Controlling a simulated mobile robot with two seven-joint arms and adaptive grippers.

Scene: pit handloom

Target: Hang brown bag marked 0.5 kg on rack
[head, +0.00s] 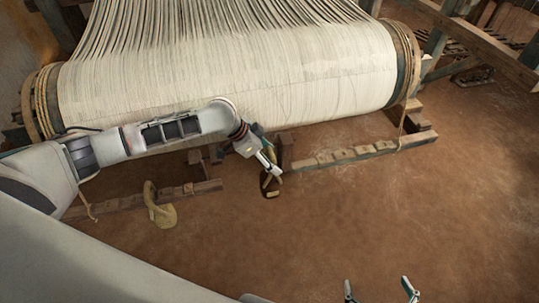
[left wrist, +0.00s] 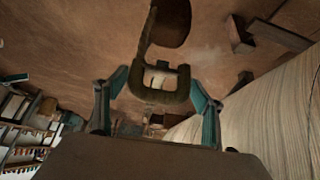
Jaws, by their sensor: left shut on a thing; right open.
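My left gripper (head: 268,168) is shut on the handle of a small dark brown bag (head: 271,188), which hangs below the fingertips over the earth floor. In the left wrist view the brown handle (left wrist: 160,97) sits between the two teal fingers, and the bag's round body (left wrist: 172,24) shows beyond it. I cannot read any mark on the bag. A notched wooden bar (head: 350,155), apparently the rack, lies low in front of the loom, just right of the bag. My right gripper (head: 380,293) is open and empty at the bottom edge.
The loom's big roll of pale threads (head: 230,80) stands behind the bag. Another low bar (head: 130,200) lies at left, with a tan bag (head: 161,212) by it. The floor in front is clear.

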